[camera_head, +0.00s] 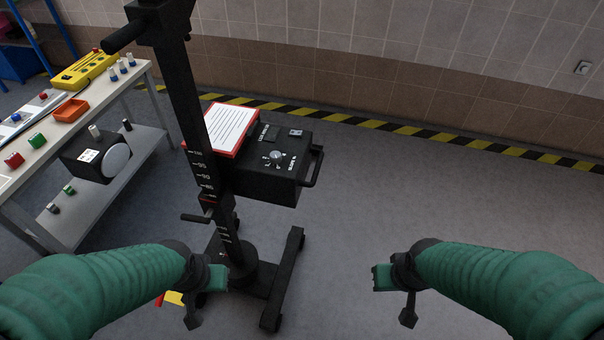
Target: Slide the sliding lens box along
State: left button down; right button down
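The lens box (262,182) is a black box with a dial, a switch and white lettering on its top and a handle (313,166) on its right side. It sits at the black upright post (182,85), which carries a white height scale. My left gripper (216,278) is low at the left, near the foot of the post and below the box. My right gripper (383,278) is low at the right, over bare floor and apart from the box. Nothing shows held in either gripper. Whether their fingers are open or shut is unclear.
A red-edged sheet (230,128) lies at the box's back left. A small crank (196,218) sticks out of the post. The wheeled base (285,285) spreads on the floor. A bench (75,130) with tools stands left. The floor at right is clear up to the striped line.

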aim_at(251, 175)
jog(key=i+l+u, duration=0.2)
jog(key=u, duration=0.15)
jog(key=i+l+u, duration=0.15)
jog(key=l+u, duration=0.25)
jog(key=i+l+u, duration=0.1)
jog(key=l+u, duration=0.25)
jog(key=i+j, duration=0.05)
jog(key=j, duration=0.05)
